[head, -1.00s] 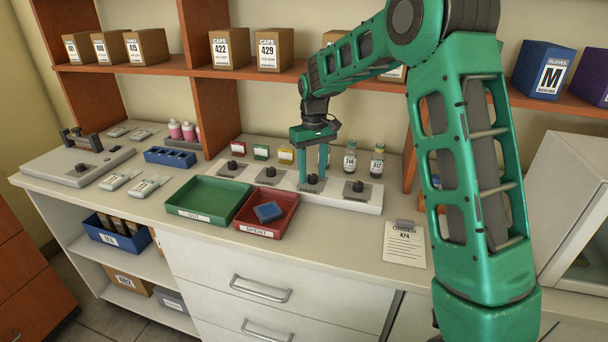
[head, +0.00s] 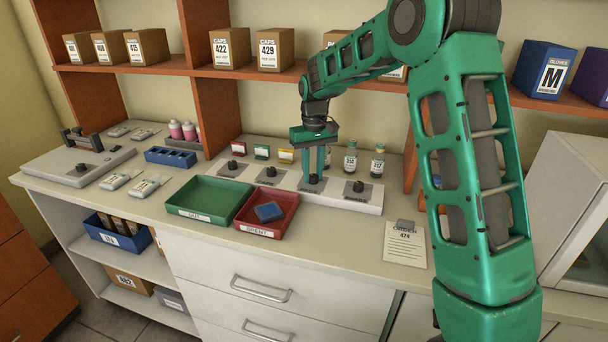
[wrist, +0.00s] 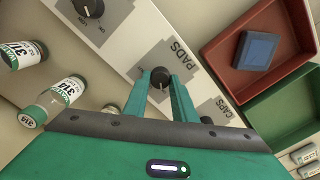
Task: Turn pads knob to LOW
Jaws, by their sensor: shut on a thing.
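The pads knob (wrist: 160,76) is a dark round knob on the pale control strip (head: 340,199), beside the printed word PADS in the wrist view. My gripper (wrist: 161,84) points down at the strip and is shut on this knob, one green finger on each side. In the head view my gripper (head: 314,176) stands over the third knob from the left, and its fingers partly cover the dial. The knob's setting marks, including LOW, cannot be read here.
Another knob (head: 358,187) is to the right, with two more to the left. Small vials (head: 377,162) stand behind the strip. The red tray (head: 285,222) holding a blue block (head: 268,212) and the green tray (head: 205,197) lie in front and left.

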